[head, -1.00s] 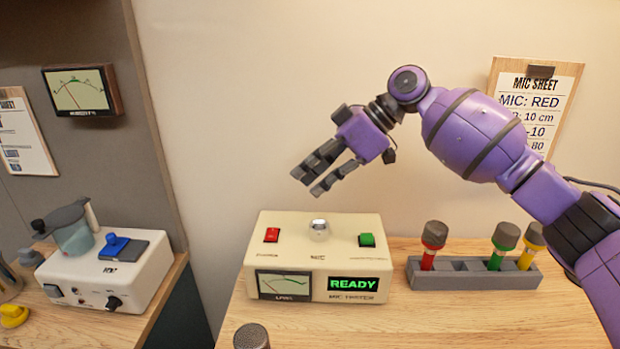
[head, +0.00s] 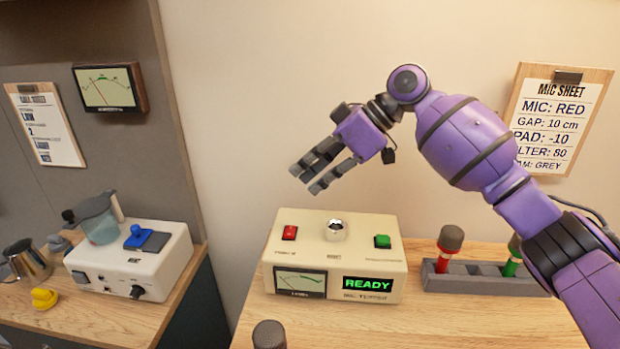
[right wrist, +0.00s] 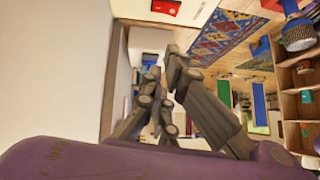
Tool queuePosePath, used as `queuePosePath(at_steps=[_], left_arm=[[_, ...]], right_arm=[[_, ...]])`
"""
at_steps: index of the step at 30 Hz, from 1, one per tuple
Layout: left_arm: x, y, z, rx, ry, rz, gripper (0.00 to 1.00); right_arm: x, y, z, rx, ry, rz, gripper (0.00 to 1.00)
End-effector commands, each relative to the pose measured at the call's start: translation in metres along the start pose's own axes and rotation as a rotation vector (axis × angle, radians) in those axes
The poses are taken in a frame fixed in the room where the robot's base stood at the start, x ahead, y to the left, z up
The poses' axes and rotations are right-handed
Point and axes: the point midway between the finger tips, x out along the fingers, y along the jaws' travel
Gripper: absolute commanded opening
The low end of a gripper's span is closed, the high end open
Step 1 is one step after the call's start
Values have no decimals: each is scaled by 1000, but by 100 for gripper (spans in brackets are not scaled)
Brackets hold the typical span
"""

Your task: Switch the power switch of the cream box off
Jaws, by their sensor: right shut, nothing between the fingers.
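The cream box (head: 335,262) stands on the wooden table, with a lit green READY display (head: 367,284) and a needle meter (head: 299,283) on its front. On its top are a red switch (head: 289,233) at the left, a silver knob (head: 335,231) in the middle and a green switch (head: 382,241) at the right. The small labels beside them are too blurred to read. My right gripper (head: 311,186) is shut and empty, in the air above the box, apart from it. Its fingers also show in the right wrist view (right wrist: 170,95). My left gripper is not in view.
A rack (head: 485,279) with red and green microphones stands right of the box. A grey microphone head (head: 269,334) is at the front edge. A white box (head: 130,262) with a blue switch stands on the left counter, beside a yellow object (head: 45,298) and a metal jug (head: 27,262).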

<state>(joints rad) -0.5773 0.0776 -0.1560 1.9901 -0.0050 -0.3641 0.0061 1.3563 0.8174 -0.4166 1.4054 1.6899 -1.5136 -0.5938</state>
Motion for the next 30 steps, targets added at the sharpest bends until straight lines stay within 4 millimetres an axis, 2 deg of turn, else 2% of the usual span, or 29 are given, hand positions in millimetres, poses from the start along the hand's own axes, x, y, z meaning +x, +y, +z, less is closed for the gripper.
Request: queuePosePath(at_steps=[10,12,19,30], left_arm=[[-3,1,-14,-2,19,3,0],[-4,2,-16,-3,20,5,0],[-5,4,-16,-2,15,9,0],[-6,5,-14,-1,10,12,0]], right_arm=[[73,-1,-2,-2,0,-1,0],[80,0,9,3,-1,1,0],[97,0,25,1,1,1,0],[101,0,28,1,1,0,0]])
